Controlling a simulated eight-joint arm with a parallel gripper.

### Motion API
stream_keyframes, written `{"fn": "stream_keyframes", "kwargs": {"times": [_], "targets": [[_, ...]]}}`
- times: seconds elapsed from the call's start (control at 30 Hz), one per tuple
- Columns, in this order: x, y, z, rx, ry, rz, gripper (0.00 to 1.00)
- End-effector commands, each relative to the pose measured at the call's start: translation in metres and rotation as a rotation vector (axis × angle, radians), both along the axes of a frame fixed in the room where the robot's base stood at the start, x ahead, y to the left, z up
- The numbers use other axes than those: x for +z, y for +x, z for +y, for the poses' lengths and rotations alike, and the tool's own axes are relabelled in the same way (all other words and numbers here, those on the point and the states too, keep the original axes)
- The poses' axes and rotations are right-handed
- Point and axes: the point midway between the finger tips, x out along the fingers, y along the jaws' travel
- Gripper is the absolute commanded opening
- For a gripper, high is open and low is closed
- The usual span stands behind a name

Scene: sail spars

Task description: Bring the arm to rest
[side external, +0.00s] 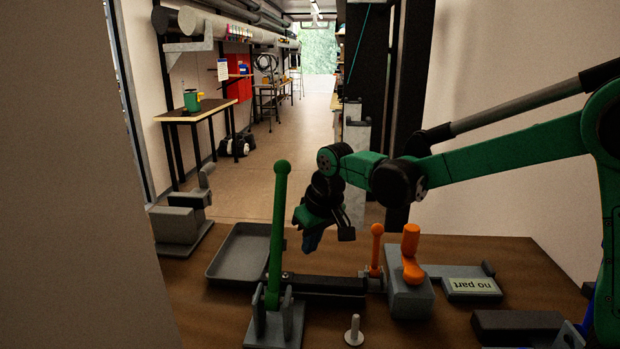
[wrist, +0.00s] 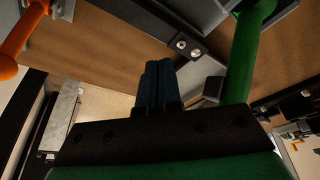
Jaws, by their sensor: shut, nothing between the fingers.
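My gripper (side external: 311,240) hangs above the workbench, pointing down, behind the green lever and above the dark bar. In the wrist view its two dark blue fingers (wrist: 156,72) lie side by side, shut, with nothing between them. The green arm reaches in from the right in the side view. The green lever (side external: 278,225) stands upright on a grey base to the left of my gripper, and it also shows in the wrist view (wrist: 243,55). I see no contact between my gripper and anything on the bench.
A grey tray (side external: 214,267) lies behind left. A dark bar (side external: 325,284) spans the bench middle. A pale peg (side external: 354,332) stands in front.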

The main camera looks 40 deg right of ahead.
Motion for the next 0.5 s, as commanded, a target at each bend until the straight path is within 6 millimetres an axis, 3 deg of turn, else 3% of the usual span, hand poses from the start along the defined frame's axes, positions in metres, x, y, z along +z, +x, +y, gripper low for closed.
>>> {"fn": "stream_keyframes", "kwargs": {"times": [0.3,0.5], "targets": [[0.036,-0.061,-0.01,-0.002,0.003,-0.131,0.0],[0.04,-0.103,-0.015,-0.003,0.003,-0.228,0.0]]}}
